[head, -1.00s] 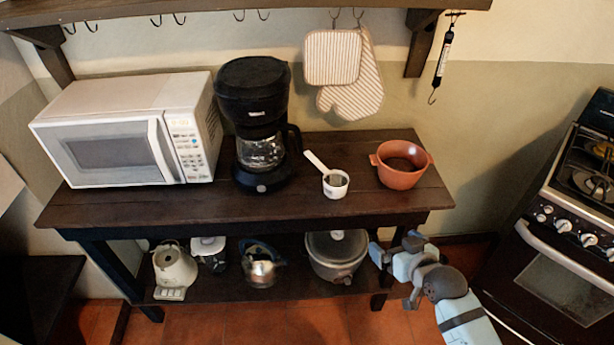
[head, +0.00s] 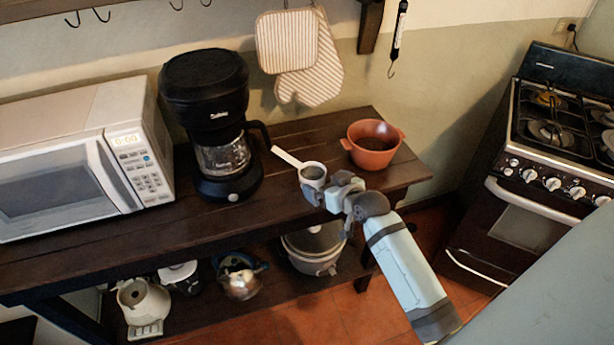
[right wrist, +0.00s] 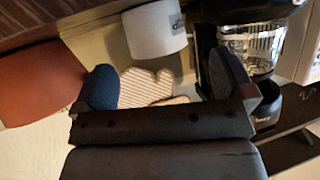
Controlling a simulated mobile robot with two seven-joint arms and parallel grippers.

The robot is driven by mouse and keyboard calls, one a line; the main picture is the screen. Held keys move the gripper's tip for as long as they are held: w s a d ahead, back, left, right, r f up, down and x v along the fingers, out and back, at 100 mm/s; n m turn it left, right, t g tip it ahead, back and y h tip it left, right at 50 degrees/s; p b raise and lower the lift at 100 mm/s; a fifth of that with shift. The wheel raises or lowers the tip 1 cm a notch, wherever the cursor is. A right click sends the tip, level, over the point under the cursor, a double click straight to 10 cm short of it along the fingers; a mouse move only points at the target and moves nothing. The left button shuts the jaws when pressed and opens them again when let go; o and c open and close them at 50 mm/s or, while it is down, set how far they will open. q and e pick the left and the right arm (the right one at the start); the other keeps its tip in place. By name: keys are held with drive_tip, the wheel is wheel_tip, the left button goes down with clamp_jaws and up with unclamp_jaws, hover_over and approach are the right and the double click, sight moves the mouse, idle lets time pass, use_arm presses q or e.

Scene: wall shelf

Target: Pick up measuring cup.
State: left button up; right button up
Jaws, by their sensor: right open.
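The white measuring cup (head: 312,172) stands upright on the dark wooden shelf table (head: 250,215), near its front edge. Its handle points to the back left, toward the coffee maker. My right gripper (head: 326,187) is open and empty, just in front of the cup and close to it. Its fingers partly cover the cup's lower front. In the right wrist view the cup (right wrist: 155,32) shows beyond and between the two spread fingers of the gripper (right wrist: 166,80); I cannot tell whether they touch it. My left gripper is not in view.
A black coffee maker (head: 207,110) stands left of the cup, with a white microwave (head: 75,150) farther left. A terracotta pot (head: 371,150) stands right of and behind the cup. A pot (head: 312,250) and kettles sit on the lower shelf. A stove (head: 520,180) is at the right.

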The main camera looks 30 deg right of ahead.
sight(320, 181)
drive_tip(key=x, duration=0.7)
drive_tip(key=shift+d+f, duration=0.2)
drive_tip(key=shift+f, duration=0.15)
drive_tip(key=c, duration=1.1)
